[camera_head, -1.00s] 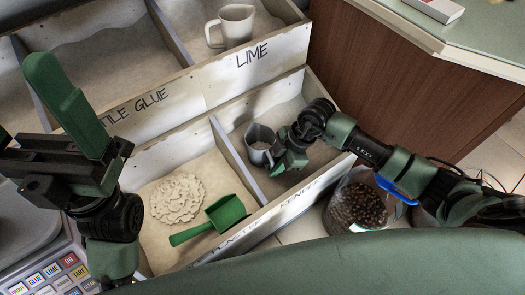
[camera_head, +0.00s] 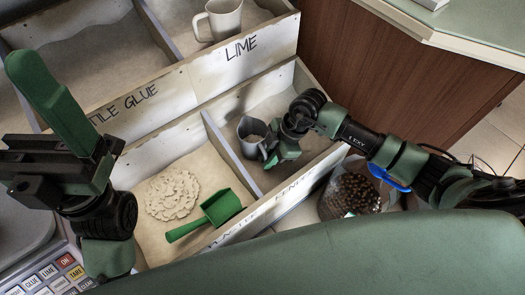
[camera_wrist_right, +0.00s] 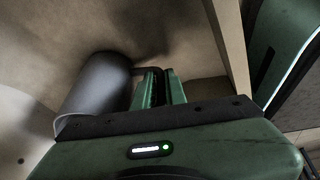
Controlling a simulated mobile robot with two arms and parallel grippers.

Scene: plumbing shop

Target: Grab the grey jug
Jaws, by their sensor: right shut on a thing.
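The grey jug (camera_head: 251,136) stands in the right compartment of the front wooden bin, near the divider. It also shows in the right wrist view (camera_wrist_right: 95,85), left of the fingers, with its dark handle reaching between them. My right gripper (camera_head: 272,155) is at the jug's right side, shut on its handle. The same gripper (camera_wrist_right: 163,87) fills the lower part of the wrist view. My left gripper (camera_head: 62,110) is raised at the left of the head view, away from the jug; one green finger shows clearly, and its opening cannot be judged.
The left front compartment holds a green scoop (camera_head: 215,211) and a pale powder heap (camera_head: 173,195). A white jug (camera_head: 222,18) stands in the bin marked LIME. A clear container of brown pieces (camera_head: 352,194) stands right of the bin. A keypad (camera_head: 50,275) is at lower left.

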